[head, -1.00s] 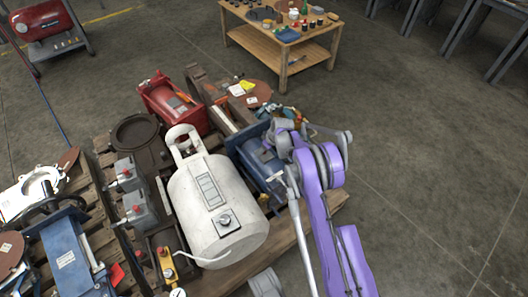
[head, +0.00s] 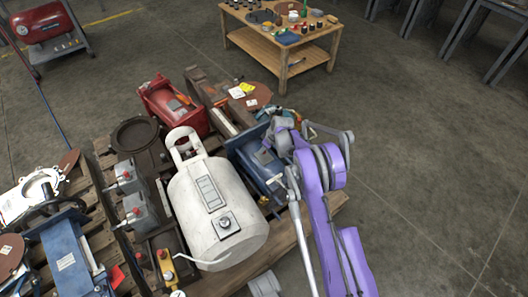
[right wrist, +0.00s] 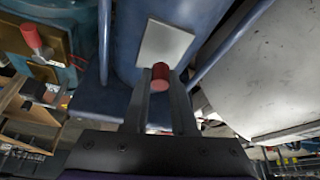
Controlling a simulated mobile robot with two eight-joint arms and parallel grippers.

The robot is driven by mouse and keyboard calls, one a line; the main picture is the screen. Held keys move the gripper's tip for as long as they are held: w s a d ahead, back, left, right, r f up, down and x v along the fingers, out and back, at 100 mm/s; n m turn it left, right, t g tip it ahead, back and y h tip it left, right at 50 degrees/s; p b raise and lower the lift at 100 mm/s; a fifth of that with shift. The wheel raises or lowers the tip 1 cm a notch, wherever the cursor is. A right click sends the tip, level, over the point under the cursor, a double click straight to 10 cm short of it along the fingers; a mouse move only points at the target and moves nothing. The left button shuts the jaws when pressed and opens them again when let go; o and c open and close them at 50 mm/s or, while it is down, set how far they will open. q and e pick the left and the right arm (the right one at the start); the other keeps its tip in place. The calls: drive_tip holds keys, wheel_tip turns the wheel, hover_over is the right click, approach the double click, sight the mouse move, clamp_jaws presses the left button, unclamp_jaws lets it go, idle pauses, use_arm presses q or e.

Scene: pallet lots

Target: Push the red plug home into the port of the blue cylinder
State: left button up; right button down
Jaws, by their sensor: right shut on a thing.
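The red plug (right wrist: 160,74) is between the fingertips of my right gripper (right wrist: 161,90) in the right wrist view. The gripper is shut on it. The blue cylinder (right wrist: 208,25) fills the background there, with a pale square plate (right wrist: 165,42) just beyond the plug. I cannot tell whether the plug touches the cylinder or sits in a port; no port opening shows. In the head view the blue cylinder (head: 247,154) lies right of the white tank, and my right wrist partly covers it; the plug cannot be made out there. My left gripper is not in view.
A white tank (head: 190,220) lies close left of the blue cylinder on a crowded wooden pallet (head: 325,207). A red machine (head: 172,108) and rusty parts stand behind. A wooden workbench (head: 283,47) is further back. The floor to the right is clear.

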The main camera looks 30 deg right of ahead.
wheel_tip(320, 180, up, 8)
drive_tip(key=shift+r+p, duration=0.1)
drive_tip(key=shift+p, duration=0.8)
drive_tip(key=shift+s+d, duration=0.1)
drive_tip(key=shift+m, duration=0.3)
drive_tip(key=s+d+p, duration=0.2)
drive_tip(key=s, duration=0.2)
drive_tip(key=s+d+r+p, duration=0.1)
drive_tip(key=s+d+p, duration=0.1)
drive_tip(key=s, duration=0.3)
drive_tip(key=s+d+p, duration=0.2)
drive_tip(key=s+p, duration=0.1)
drive_tip(key=s, duration=0.2)
drive_tip(key=shift+r, duration=0.3)
drive_tip(key=shift+s+d+f, duration=0.1)
drive_tip(key=shift+s+d, duration=0.05)
drive_tip(key=shift+s, duration=0.4)
drive_tip(key=shift+f, duration=0.1)
drive_tip(key=shift+f+b, duration=1.25)
drive_tip(key=shift+f, duration=1.55)
